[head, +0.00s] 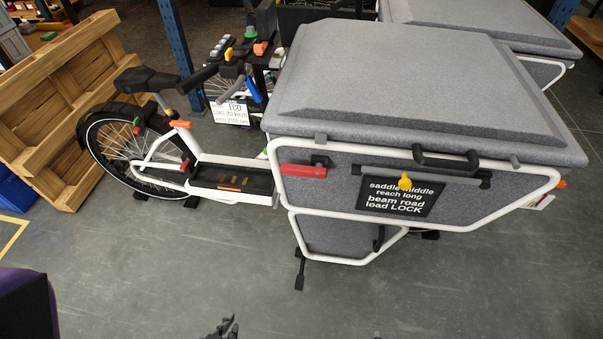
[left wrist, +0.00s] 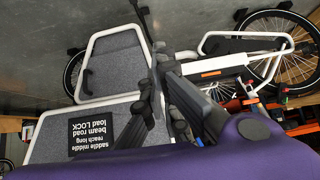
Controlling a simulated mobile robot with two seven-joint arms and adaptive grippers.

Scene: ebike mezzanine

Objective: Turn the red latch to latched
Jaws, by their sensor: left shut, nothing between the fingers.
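The red latch (head: 303,171) is a bar lying roughly level on the grey cargo box's near side, at the left end of the white frame. A dark mount sits at its right end. My left gripper (head: 229,326) shows only as dark fingertips at the bottom edge of the head view, below and well apart from the latch. It is shut and empty. In the left wrist view the dark gripper (left wrist: 160,105) covers part of the bike, and I cannot make out the latch there. My right gripper is not clearly seen.
The grey cargo box (head: 420,75) has a black handle (head: 445,160), a yellow knob (head: 405,182) and a black sign (head: 401,197). A kickstand (head: 299,270) stands below. A wooden pallet (head: 45,105) leans at the left. The floor in front is clear.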

